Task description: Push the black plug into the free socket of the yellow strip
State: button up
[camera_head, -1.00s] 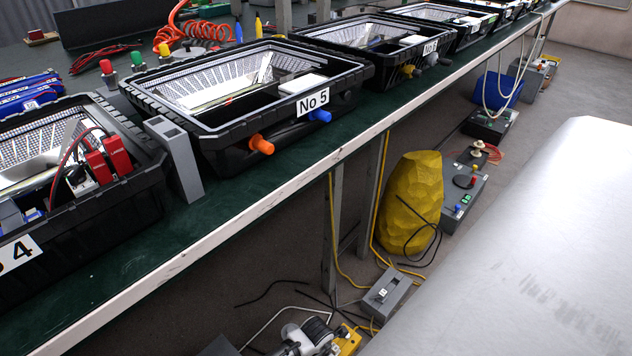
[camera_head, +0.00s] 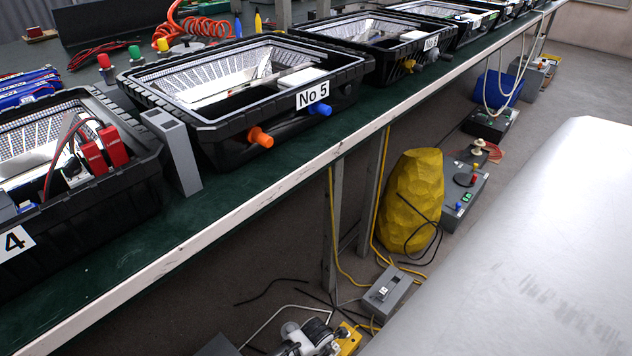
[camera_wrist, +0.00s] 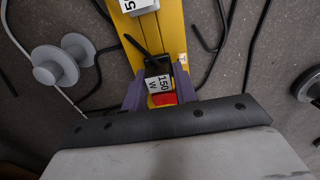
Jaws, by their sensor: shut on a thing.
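The yellow strip (camera_wrist: 178,38) runs from the top of the wrist view down between my fingers. A black plug (camera_wrist: 155,66) with a cord and a white "150 W" tag (camera_wrist: 158,83) is between the purple fingers of my gripper (camera_wrist: 159,73), which is shut on it. The plug is over the strip; whether it is seated in a socket I cannot tell. A white plug (camera_wrist: 140,5) with a "5" label sits farther up the strip. A red switch (camera_wrist: 163,99) shows near the strip's lower end. In the head view the strip (camera_head: 351,341) shows at the bottom, beside my arm.
A grey spool-like thing (camera_wrist: 60,65) and loose black cables lie on the floor around the strip. A grey box (camera_head: 388,291) and a yellow sack (camera_head: 412,200) stand near the bench legs. The bench (camera_head: 250,205) with floodlight housings overhangs this area.

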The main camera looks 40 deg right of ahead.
jog(key=shift+f, duration=0.4)
jog(key=o, duration=1)
jog(key=shift+o, duration=0.2)
jog(key=shift+r, duration=0.15)
notch_tip(320, 180, up, 7)
jog(key=p, duration=0.6)
